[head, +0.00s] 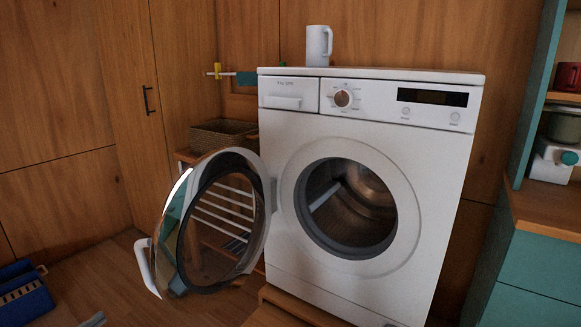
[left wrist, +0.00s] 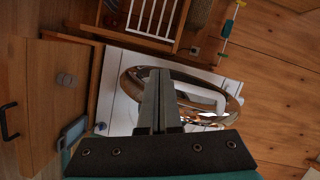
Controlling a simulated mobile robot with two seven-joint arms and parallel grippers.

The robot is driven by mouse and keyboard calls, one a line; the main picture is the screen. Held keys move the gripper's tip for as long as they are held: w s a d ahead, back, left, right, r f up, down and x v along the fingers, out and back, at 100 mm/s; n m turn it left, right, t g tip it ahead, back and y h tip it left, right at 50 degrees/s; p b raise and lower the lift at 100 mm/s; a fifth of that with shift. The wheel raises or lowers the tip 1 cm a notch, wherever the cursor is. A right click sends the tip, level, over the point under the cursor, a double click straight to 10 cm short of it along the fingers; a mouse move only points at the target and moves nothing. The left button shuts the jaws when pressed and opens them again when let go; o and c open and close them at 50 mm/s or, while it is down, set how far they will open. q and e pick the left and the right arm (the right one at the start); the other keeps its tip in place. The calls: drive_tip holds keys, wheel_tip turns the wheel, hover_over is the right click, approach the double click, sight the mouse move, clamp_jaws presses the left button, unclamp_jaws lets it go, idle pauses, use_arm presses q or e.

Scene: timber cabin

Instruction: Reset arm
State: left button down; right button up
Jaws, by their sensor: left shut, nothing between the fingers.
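My left gripper (left wrist: 160,100) is shut in the left wrist view, its two dark fingers side by side with nothing between them. In the head view only a small grey tip of it (head: 93,320) shows at the bottom left edge, low and apart from the washer door. The white washing machine (head: 285,190) stands against the wood wall. Its round glass door (head: 264,215) is swung wide open to the left, and the drum looks empty. The door ring also shows beyond my fingers in the left wrist view (left wrist: 236,101). My right gripper is in neither view.
A white mug-like jug (head: 318,45) stands on the washer. A basket (head: 222,133) sits on a rack behind the door. A blue crate (head: 25,297) is on the floor at the left. Teal drawers (head: 535,255) stand at the right. Floor between crate and door looks clear.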

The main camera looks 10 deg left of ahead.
use_arm(q)
drive_tip(key=s+d+f+n+g+y+p, duration=0.2)
drive_tip(key=s+d+f+n+g, duration=0.3)
drive_tip(key=f, duration=0.6)
drive_tip(key=s+d+f+n+g+y+p, duration=0.1)
drive_tip(key=s+d+f+n+g+p, duration=0.35)
drive_tip(key=f, duration=0.75)
drive_tip(key=s+d+f+n+g, duration=0.1)
drive_tip(key=s+d+f, duration=0.3)
drive_tip(key=s+d, duration=0.5)
drive_tip(key=s+d+f+n+g+h+p, duration=0.1)
drive_tip(key=s+d+f+g, duration=0.3)
drive_tip(key=s+d, duration=0.5)
drive_tip(key=shift+d+f+n+h, duration=0.2)
drive_tip(key=shift+d+n+h, duration=0.1)
drive_tip(key=shift+d+n, duration=0.25)
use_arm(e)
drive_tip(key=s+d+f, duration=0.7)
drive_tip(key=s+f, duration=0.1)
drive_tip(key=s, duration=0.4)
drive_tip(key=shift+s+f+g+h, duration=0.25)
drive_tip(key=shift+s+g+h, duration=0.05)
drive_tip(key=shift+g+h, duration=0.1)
use_arm(q)
drive_tip(key=shift+w+d, duration=0.1)
drive_tip(key=shift+w, duration=0.15)
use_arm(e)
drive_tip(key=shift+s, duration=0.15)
